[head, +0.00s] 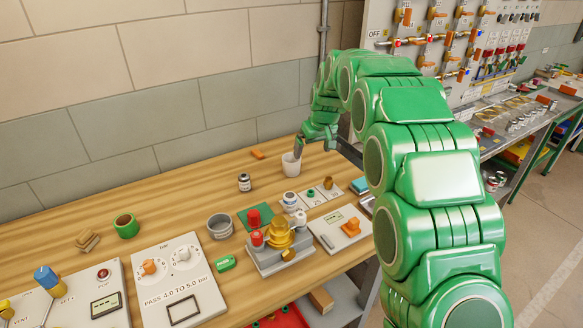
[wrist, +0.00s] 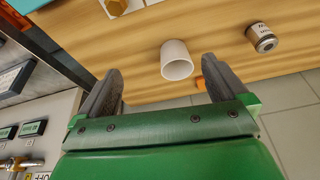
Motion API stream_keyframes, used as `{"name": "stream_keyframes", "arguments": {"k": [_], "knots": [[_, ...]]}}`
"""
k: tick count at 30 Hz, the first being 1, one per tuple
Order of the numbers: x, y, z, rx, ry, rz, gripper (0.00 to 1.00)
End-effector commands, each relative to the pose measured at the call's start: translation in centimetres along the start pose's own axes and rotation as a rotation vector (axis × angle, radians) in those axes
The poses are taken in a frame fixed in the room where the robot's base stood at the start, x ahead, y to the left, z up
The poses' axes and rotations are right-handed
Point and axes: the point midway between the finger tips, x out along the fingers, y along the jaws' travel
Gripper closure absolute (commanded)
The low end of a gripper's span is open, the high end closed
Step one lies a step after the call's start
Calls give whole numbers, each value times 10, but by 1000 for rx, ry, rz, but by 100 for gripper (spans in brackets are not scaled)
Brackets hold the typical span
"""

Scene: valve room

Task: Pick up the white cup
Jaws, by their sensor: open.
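The white cup (head: 291,164) stands on the wooden bench near its back edge in the head view. In the wrist view the white cup (wrist: 177,60) shows beyond the fingertips, in the gap between them and nearer the right finger. My gripper (head: 303,146) is just above and beside the cup in the head view, and the arm hides part of it. In the wrist view my gripper (wrist: 162,72) has its two dark fingers spread wide with nothing between them. I cannot tell whether a finger touches the cup.
A small labelled jar (head: 244,182) stands left of the cup. An orange block (head: 257,154) lies behind it near the wall. The bench between cup and jar is clear.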

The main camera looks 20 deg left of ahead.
Motion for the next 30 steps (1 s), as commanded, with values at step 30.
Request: {"name": "stream_keyframes", "arguments": {"k": [30], "knots": [[100, -24, -67, -106, 75, -13, 0]]}}
